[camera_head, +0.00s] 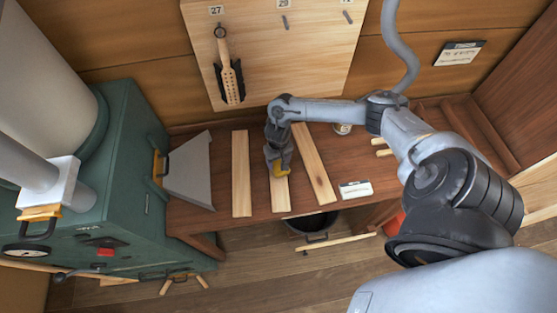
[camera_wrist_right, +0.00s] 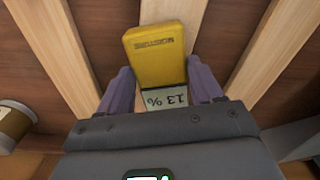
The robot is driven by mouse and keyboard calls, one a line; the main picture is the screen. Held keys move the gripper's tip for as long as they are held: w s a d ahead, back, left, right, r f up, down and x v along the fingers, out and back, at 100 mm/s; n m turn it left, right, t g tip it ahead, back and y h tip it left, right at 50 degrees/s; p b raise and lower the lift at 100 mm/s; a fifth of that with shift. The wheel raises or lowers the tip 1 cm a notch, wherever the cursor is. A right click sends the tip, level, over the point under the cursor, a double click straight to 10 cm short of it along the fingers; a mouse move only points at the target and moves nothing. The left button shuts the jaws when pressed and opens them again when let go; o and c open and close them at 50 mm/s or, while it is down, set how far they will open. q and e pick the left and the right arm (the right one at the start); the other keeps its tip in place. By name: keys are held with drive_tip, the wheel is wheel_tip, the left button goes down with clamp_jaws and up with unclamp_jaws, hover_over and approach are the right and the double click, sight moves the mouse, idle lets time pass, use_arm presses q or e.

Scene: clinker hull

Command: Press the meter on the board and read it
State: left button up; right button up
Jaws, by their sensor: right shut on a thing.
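The yellow moisture meter (camera_head: 280,171) is in my right gripper (camera_head: 278,158), whose fingers close on its sides. In the right wrist view the meter (camera_wrist_right: 158,58) is lettered MOISTURE, and its display (camera_wrist_right: 168,99), seen upside down, reads 13 %. The meter is over the middle pale board (camera_head: 280,196) on the bench, its front end at the board. Its pins are hidden, so I cannot see how they meet the wood. Two more boards lie to the left (camera_head: 241,175) and right (camera_head: 314,166). My left gripper is not in view.
A white card (camera_head: 355,190) lies near the bench's front edge. A cup (camera_wrist_right: 12,124) stands right of the boards in the head view. A green cabinet (camera_head: 110,190) with a grey tapered piece (camera_head: 192,168) is at left. A pegboard panel (camera_head: 270,55) with a hanging tool stands behind.

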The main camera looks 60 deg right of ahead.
sight(278, 163)
idle(0.7)
drive_tip(key=shift+p, duration=0.3)
idle(0.3)
drive_tip(key=shift+s+f, duration=0.1)
idle(0.7)
idle(0.4)
drive_tip(key=shift+r+p, duration=0.55)
drive_tip(key=shift+p, duration=0.1)
wheel_tip(278, 163, up, 7)
drive_tip(key=p, duration=0.9)
